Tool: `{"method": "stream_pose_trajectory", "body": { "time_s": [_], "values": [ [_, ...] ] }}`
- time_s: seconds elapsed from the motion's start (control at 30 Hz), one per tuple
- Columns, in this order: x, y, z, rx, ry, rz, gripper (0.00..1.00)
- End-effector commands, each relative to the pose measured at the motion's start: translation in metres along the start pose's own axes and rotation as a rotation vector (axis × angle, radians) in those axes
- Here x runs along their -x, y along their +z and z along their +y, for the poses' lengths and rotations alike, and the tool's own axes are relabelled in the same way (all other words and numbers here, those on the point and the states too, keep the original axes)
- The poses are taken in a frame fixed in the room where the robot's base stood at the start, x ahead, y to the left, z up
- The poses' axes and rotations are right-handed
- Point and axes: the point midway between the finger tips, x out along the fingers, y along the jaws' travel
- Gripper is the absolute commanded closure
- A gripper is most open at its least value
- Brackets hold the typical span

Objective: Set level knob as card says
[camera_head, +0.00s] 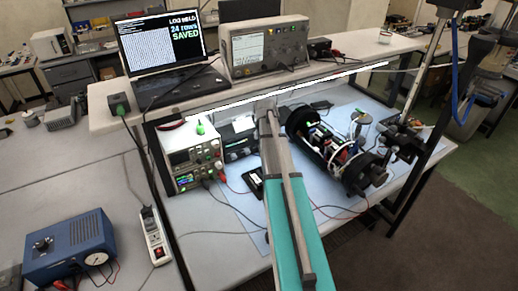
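No knob's label can be read, so I cannot tell which is the level knob. A white bench supply (192,158) with lit displays and small knobs stands left of my arm, under the shelf. A blue box (70,250) at lower left carries dark knobs and a round dial. A small pale card-like patch (243,124) shows behind the supply; no writing on it is legible, and I cannot tell if it is the card. My arm reaches away from me up the middle. My gripper (265,104) is at its far end near the shelf edge, small, its fingers unclear.
An opened dark cylinder (330,145) with exposed wiring lies right of my arm. The raised shelf (215,97) holds a laptop (160,45) reading "LOG HELD 24 rows SAVED" and an oscilloscope (264,47). A power strip (155,235) and loose leads lie on the bench.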

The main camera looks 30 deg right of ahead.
Motion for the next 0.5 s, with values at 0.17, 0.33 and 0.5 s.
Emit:
{"method": "stream_pose_trajectory", "body": {
  "time_s": [0.17, 0.33, 0.5],
  "values": [
    [-0.015, 0.001, 0.0, 0.0, 0.0, 0.0, 0.31],
    [-0.03, 0.001, 0.0, -0.001, 0.0, 0.0, 0.31],
    [-0.044, 0.001, 0.0, -0.001, 0.0, 0.0, 0.31]
  ]
}}
